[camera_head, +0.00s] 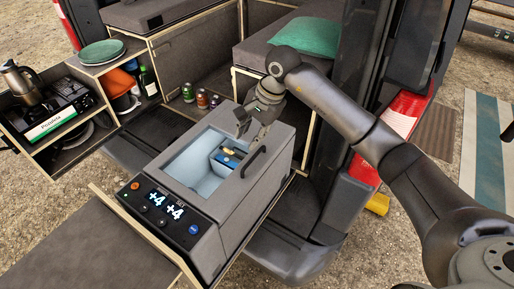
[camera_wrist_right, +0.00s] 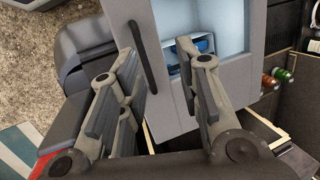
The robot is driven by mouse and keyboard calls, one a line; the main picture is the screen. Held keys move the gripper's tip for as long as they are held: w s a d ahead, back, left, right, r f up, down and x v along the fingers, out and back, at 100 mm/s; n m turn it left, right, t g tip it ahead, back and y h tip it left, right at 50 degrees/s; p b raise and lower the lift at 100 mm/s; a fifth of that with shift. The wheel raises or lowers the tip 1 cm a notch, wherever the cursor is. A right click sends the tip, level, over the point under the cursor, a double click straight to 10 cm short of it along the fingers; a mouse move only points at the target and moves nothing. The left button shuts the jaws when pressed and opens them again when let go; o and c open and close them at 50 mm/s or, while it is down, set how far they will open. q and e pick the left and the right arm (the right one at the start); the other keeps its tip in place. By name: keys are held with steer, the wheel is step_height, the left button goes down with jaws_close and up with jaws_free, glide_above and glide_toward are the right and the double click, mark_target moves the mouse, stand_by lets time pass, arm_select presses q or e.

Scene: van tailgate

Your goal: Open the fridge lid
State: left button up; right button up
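The fridge (camera_head: 205,206) is a grey box with a lit display on its front, on a pull-out board. Its pale blue inside (camera_head: 190,165) shows uncovered from above, with a blue item (camera_head: 226,158) in it. I cannot make out a separate lid across the opening. A black bar handle (camera_head: 253,162) sits on the grey top at the right; it also shows in the right wrist view (camera_wrist_right: 147,55). My right gripper (camera_head: 251,124) is over the fridge's far edge, its fingers spread and empty in the wrist view (camera_wrist_right: 158,55). The handle is apart from the fingers' grip. My left gripper is out of view.
A stove with a kettle (camera_head: 22,84) and a shelf with green plates (camera_head: 102,52) stand at the left. Several cans (camera_head: 201,98) stand behind the fridge. A green cushion (camera_head: 308,36) lies on the bench. The van's rear pillar (camera_head: 340,160) is right of the fridge.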

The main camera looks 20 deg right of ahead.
mark_target(258, 154)
steer(key=shift+h, duration=0.9)
steer(key=d+f+p, duration=0.1)
steer(key=f, duration=0.1)
steer(key=w+f+p, duration=0.1)
steer(key=f, duration=0.2)
steer(key=d+f+p, duration=0.1)
steer(key=f, duration=0.2)
steer(key=shift+w+d+f+p, duration=0.25)
steer(key=shift+w+d+p, duration=0.05)
steer(key=shift+w+d, duration=0.05)
steer(key=shift+w+f, duration=0.1)
steer(key=shift+f, duration=0.45)
jaws_close()
